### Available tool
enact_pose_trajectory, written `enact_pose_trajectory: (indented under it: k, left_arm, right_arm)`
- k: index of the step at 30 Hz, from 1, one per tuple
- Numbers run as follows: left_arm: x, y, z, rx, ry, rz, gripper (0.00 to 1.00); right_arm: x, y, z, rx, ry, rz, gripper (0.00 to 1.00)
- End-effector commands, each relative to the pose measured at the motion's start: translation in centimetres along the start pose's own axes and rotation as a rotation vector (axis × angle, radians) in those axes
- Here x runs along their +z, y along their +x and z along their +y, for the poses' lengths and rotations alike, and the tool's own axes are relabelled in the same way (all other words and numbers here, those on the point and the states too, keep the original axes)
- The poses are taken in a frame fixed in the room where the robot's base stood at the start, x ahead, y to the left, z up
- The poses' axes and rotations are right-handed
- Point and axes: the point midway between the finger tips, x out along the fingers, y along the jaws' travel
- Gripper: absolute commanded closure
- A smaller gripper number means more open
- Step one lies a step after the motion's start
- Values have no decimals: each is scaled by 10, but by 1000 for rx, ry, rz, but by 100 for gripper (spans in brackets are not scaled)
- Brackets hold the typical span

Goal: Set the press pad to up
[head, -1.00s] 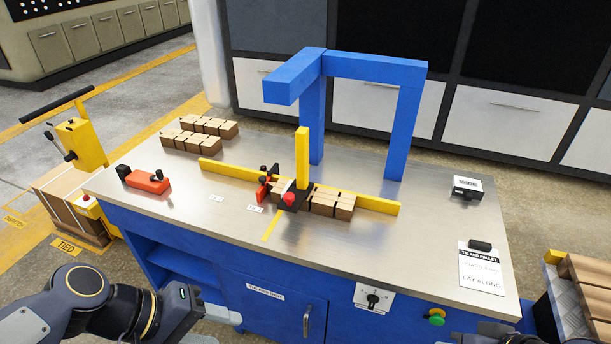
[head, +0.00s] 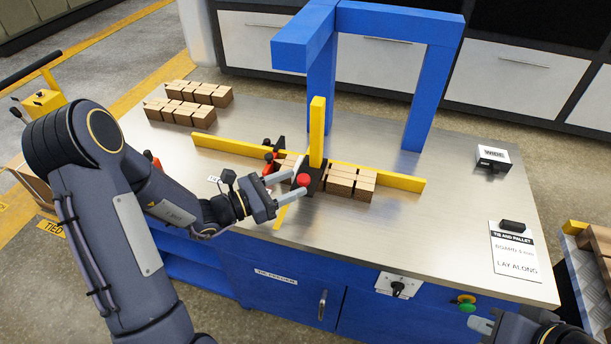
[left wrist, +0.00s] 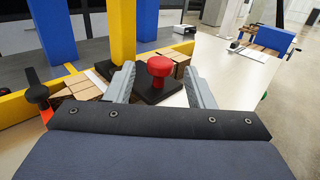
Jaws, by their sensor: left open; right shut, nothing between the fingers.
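The press pad is a black block (left wrist: 150,95) with a red knob (head: 303,179) at the foot of a yellow upright post (head: 317,130), in the middle of the bench. It sits low, by the wooden blocks (head: 350,182). My left gripper (head: 289,185) is open, its fingers pointing at the red knob. In the left wrist view the red knob (left wrist: 160,67) stands between and just beyond the two fingertips (left wrist: 158,88). I cannot tell whether the fingers touch it. My right gripper (head: 484,325) is shut and empty at the lower right, in front of the bench.
A yellow fence (head: 235,146) runs behind the blocks. A blue frame (head: 390,20) stands over the bench. A "TIE AND PALLET" card (head: 515,255) and a "WIDE" box (head: 493,158) are at right, with clear bench between.

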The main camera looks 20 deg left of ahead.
Motion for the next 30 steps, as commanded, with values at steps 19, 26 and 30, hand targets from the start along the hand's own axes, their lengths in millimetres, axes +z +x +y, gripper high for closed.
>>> enact_pose_trajectory:
  k: [19, 26, 30]
  left_arm:
    - [0, 40, -1, -2, 2, 1, 55]
    - [0, 40, -1, -2, 2, 1, 85]
    - [0, 40, -1, -2, 1, 2, 100]
  right_arm:
    - [-2, -4, -2, 0, 0, 0, 100]
    - [-2, -4, -2, 0, 0, 0, 100]
    - [-2, -4, -2, 0, 0, 0, 100]
